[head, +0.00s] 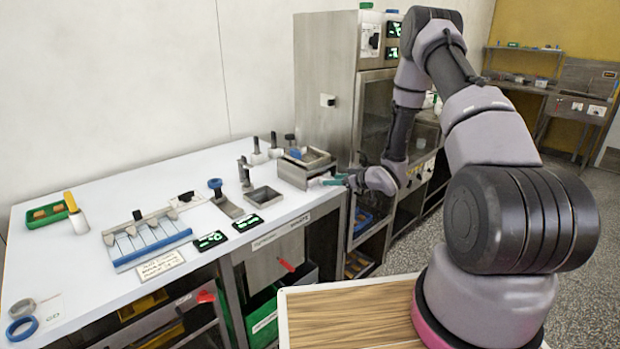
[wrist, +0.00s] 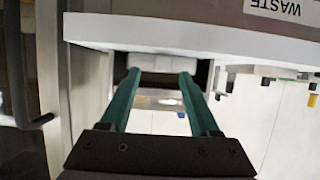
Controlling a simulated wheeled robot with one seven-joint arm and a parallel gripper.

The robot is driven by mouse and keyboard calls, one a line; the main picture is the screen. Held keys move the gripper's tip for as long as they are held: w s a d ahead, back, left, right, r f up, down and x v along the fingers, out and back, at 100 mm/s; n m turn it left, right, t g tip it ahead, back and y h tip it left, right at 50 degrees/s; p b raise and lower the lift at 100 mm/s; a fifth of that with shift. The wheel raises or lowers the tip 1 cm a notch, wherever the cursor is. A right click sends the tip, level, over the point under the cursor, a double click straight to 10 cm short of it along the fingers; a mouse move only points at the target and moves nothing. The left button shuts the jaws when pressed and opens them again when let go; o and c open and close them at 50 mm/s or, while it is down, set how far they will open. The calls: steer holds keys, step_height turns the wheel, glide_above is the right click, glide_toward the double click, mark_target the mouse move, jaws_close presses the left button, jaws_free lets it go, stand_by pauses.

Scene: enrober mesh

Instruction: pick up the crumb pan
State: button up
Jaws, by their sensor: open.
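A boxy metal unit with an open tray-like top (head: 293,175) stands at the right end of the white counter, and I take its tray part to be the crumb pan. My gripper (head: 326,181) is at its right front side, by the counter's edge. In the wrist view, the green fingers of my gripper (wrist: 160,74) are apart, with a grey metal part (wrist: 161,62) beyond and between their tips. I cannot tell whether the fingers touch it. A small square metal pan (head: 263,197) sits to the left on the counter.
The white counter (head: 110,205) also holds a blue-edged rack (head: 150,240), a green tray (head: 47,215) and two dark displays (head: 211,240). A tall steel cabinet (head: 328,105) stands close behind my gripper. A wood-topped surface (head: 350,315) is in front.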

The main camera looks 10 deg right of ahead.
mark_target(323, 178)
steer(key=shift+x, duration=1.9)
steer(key=shift+s+a+r, duration=0.1)
steer(key=shift+a, duration=0.1)
jaws_close()
steer(key=shift+r, duration=0.15)
steer(key=shift+r, duration=0.75)
steer(key=s+d, duration=0.9)
steer(key=s, duration=0.4)
steer(key=s+d, duration=0.9)
steer(key=s, duration=0.4)
steer(key=shift+d, duration=0.4)
